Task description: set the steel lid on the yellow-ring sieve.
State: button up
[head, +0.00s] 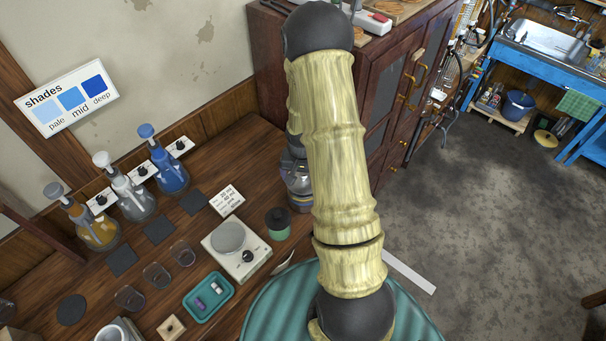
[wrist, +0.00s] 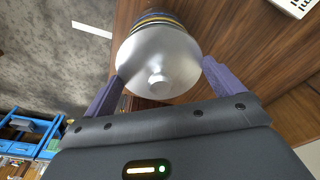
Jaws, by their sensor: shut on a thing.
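The steel lid (wrist: 158,60) is a round shiny disc with a small knob, seen in the wrist view between the two purple fingers of my gripper (wrist: 163,74). The fingers are shut on it at its opposite sides. Right behind the lid is a sieve stack (wrist: 158,17) with yellow and dark blue bands. The lid hides most of it, and I cannot tell whether the lid touches it. In the head view the steel stack (head: 299,192) shows partly beside my arm, which hides the rest.
Several flasks stand along the wall. A dark wood cabinet (head: 372,95) rises behind the stack.

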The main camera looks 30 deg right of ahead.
jog(key=shift+f, duration=0.2)
dwell(0.6)
jog(key=shift+f+b, duration=0.15)
jog(key=shift+b, duration=0.15)
jog(key=shift+f+b, duration=0.45)
jog(key=shift+f, duration=0.1)
dwell(0.3)
jog(key=o, duration=0.7)
jog(key=shift+c, duration=0.2)
jog(key=shift+r, duration=0.15)
notch_tip(320, 180, up, 9)
jog(key=p, duration=0.6)
jog(key=shift+p, duration=0.35)
